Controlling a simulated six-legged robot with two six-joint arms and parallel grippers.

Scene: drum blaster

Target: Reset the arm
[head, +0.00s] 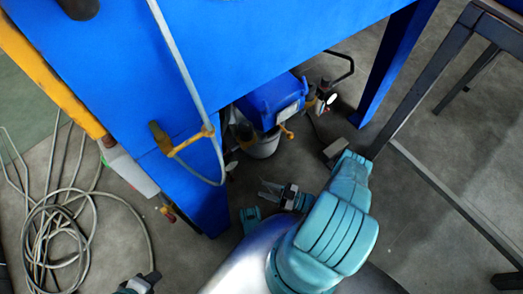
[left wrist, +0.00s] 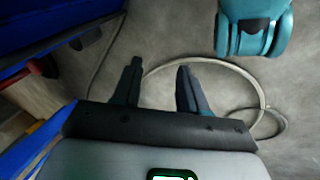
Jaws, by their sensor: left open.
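My right arm, teal, reaches in from the bottom of the head view. Its dark gripper (head: 268,189) is low over the floor, right of the blue machine's leg. Its fingers look apart, with nothing seen between them. My left gripper is partly cut off at the bottom edge of the head view (head: 143,283). In the left wrist view its two dark fingers (left wrist: 159,85) are spread wide and empty, above grey floor and a loop of hose.
A large blue machine (head: 240,45) fills the top, with a thin grey pipe (head: 178,60) in front. A blue unit (head: 270,102) is underneath. A coiled hose (head: 55,228) lies on the floor at left. A dark metal frame (head: 425,82) stands at right.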

